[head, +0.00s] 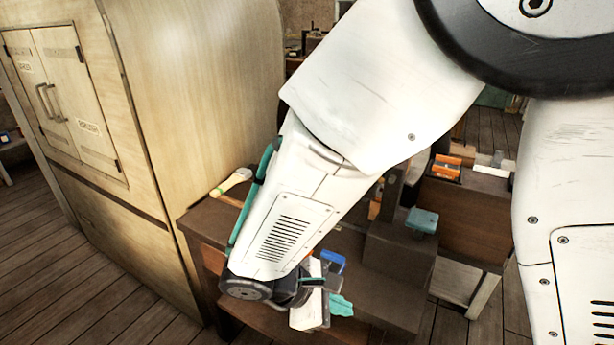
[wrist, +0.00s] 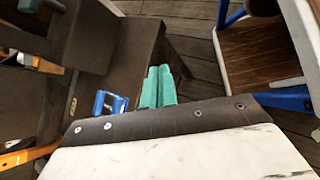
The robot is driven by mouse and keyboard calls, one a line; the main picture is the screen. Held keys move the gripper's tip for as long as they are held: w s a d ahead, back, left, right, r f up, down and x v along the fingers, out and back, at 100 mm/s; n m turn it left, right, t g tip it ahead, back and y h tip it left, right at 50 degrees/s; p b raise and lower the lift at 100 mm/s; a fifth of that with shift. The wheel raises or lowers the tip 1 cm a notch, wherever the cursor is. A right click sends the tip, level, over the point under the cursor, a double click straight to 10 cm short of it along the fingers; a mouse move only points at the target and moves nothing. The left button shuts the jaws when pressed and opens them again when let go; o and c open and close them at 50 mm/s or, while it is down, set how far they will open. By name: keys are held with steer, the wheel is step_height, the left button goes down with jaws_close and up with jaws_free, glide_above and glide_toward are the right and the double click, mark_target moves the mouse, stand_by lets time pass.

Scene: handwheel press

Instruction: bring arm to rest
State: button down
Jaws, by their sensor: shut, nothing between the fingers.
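My gripper (head: 340,305) hangs at the end of my white arm, low in front of the dark workbench in the head view. Its two teal fingers lie side by side with no gap in the wrist view (wrist: 158,87). They hold nothing. My arm is bent downward across the middle of the head view and hides much of the bench. My gripper's white and dark body fills the lower part of the wrist view.
The dark workbench (head: 205,222) carries a pale-headed brush (head: 232,181) and a teal-topped block (head: 422,220). A blue item (wrist: 108,103) shows beside my fingers. A large wooden cabinet (head: 190,90) stands left. Orange items (head: 446,168) sit behind. Plank floor (head: 100,295) is open at lower left.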

steer(key=s+d+r+m+y, duration=0.4)
steer(key=s+d+r+m, duration=0.1)
steer(key=d+r+m, duration=0.3)
steer(key=s+d+r+m+y, duration=0.5)
steer(key=d+r+m, duration=0.3)
steer(key=d+r, duration=0.3)
steer(key=shift+s+d+r+m+g, duration=0.3)
steer(key=shift+s+d+m, duration=0.15)
steer(key=shift+d, duration=0.35)
